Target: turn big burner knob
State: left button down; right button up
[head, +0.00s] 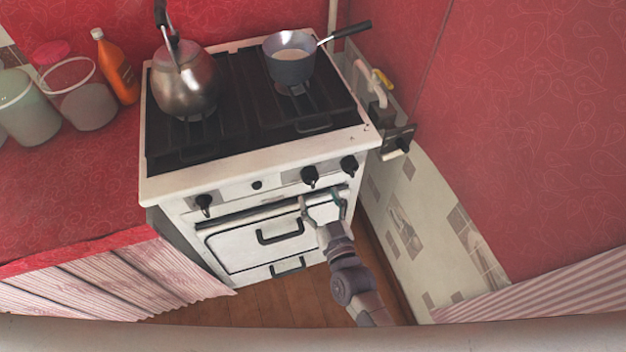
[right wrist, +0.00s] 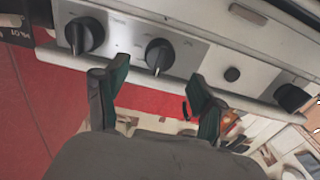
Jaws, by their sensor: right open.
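The white stove (head: 255,160) has three larger black knobs on its front panel: a left knob (head: 204,204), a middle knob (head: 311,176) and a right knob (head: 349,164). I cannot tell which is the big burner's. My right gripper (head: 321,202) is open and empty in front of the panel, just below the middle knob. In the right wrist view, where the panel's order is reversed, its fingers (right wrist: 157,78) point at the middle knob (right wrist: 160,56), which lies just beyond and between the tips, apparently apart from them. The right knob also shows there (right wrist: 85,36). My left gripper is out of view.
A kettle (head: 186,85) and a saucepan (head: 289,68) stand on the burners. Oven door handles (head: 280,233) stick out below the panel. A small black button (head: 257,185) sits between knobs. A wall (head: 430,215) closes in on the right.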

aim_at(313, 185)
jog(key=x, duration=0.5)
jog(key=shift+w+a, duration=0.1)
jog(key=shift+w, duration=0.15)
jog(key=c, duration=1.2)
jog(key=shift+o, duration=0.2)
jog(key=shift+m, duration=0.3)
jog(key=m, duration=0.3)
jog(key=shift+m, duration=0.3)
jog(key=shift+m+b, duration=0.6)
jog(key=shift+m, duration=1.7)
